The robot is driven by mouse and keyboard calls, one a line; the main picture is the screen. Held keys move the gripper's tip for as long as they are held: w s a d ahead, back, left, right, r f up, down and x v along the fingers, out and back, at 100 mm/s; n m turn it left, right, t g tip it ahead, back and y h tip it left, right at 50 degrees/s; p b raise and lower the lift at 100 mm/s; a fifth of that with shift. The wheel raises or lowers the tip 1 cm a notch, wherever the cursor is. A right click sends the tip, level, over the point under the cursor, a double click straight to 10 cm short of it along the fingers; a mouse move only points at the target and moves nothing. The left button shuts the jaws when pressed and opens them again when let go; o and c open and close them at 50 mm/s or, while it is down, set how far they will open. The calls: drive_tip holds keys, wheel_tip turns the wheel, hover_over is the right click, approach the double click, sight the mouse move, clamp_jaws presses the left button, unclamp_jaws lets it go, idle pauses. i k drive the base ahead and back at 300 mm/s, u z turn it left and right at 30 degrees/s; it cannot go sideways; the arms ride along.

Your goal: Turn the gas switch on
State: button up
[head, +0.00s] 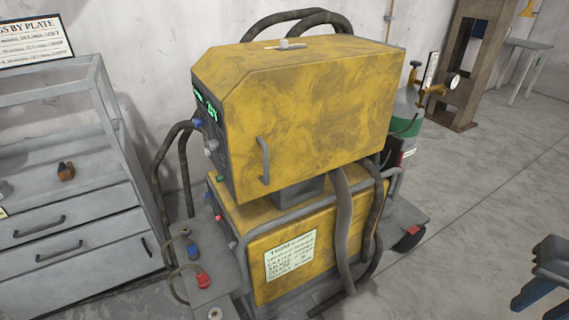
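No switch with a readable gas label shows. A large yellow welding machine (315,110) stands in the middle on a yellow lower unit (290,240). Its dark front panel (214,150) faces left and is seen at a steep angle. It carries a green lit display (211,112), a blue knob or connector (198,123) and a grey knob (211,145). A small light grey knob or switch (284,44) sits on a plate on top of the machine. A green gas cylinder (405,118) with a brass regulator (437,90) stands behind right.
A grey drawer cabinet (70,215) stands left. Black hoses (343,225) hang beside the machine. A grey ledge (215,265) with red and blue connectors juts out front-left. The floor (460,230) at right is mostly clear.

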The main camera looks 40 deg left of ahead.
sight(219, 178)
drive_tip(key=z, duration=0.65)
drive_tip(key=k, duration=1.25)
drive_tip(key=u, duration=1.65)
drive_tip(key=i, duration=1)
drive_tip(key=u, duration=0.05)
